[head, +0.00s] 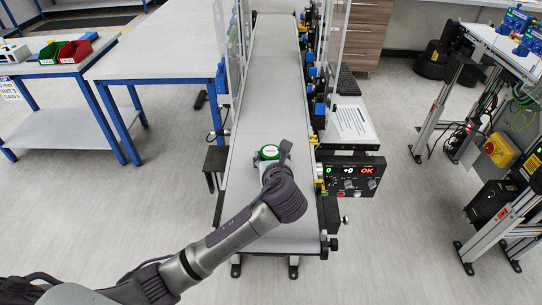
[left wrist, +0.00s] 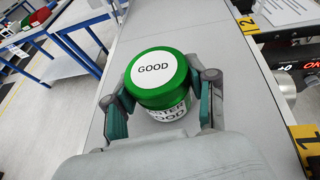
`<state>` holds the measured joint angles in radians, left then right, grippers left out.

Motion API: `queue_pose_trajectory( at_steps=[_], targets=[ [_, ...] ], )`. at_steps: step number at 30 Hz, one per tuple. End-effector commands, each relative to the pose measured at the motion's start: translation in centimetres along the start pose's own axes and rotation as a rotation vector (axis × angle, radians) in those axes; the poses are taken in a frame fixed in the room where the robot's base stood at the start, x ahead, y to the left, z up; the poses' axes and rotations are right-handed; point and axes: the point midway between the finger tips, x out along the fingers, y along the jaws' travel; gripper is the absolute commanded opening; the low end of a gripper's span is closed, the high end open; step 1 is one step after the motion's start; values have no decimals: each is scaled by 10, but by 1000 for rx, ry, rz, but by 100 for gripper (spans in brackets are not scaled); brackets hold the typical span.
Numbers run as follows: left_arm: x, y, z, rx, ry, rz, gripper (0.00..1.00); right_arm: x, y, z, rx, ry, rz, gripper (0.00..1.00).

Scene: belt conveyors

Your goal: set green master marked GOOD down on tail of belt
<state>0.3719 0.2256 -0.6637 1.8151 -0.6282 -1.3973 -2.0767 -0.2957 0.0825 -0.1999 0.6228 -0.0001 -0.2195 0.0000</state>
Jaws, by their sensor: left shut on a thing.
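The green master (left wrist: 152,88) is a round tub with a green lid, a white top label reading GOOD and a white side label. It also shows in the head view (head: 268,152), partly hidden by my arm. My left gripper (left wrist: 160,108) is shut on it, one finger on each side; it also shows in the head view (head: 276,158). The master looks upright, over the near part of the grey belt (head: 273,90). I cannot tell whether its base touches the belt. My right gripper is not in view.
A control box (head: 350,178) with a lit OK display sits right of the belt, below a printed sheet (head: 352,124). Clear panels flank the far belt. A table with red (head: 75,51) and green bins stands left. The belt's near end is clear.

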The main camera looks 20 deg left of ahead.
Motion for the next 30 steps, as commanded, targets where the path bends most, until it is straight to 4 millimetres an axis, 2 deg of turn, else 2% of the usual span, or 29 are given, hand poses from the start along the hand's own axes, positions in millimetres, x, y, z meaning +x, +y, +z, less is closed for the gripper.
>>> queue_pose_trajectory(
  at_steps=[11, 12, 16, 26, 30],
  targets=[
    [2, 0, -4, -1, -1, -1, 10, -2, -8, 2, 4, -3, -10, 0],
    [2, 0, -5, -1, 0, 0, 61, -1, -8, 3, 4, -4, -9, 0],
    [2, 0, -5, -1, 0, 0, 81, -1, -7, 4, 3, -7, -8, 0],
    [1, -1, -3, -2, -1, -1, 81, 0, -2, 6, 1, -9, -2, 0],
    [-12, -2, -3, -1, -1, -3, 81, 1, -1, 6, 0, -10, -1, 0]
  ],
)
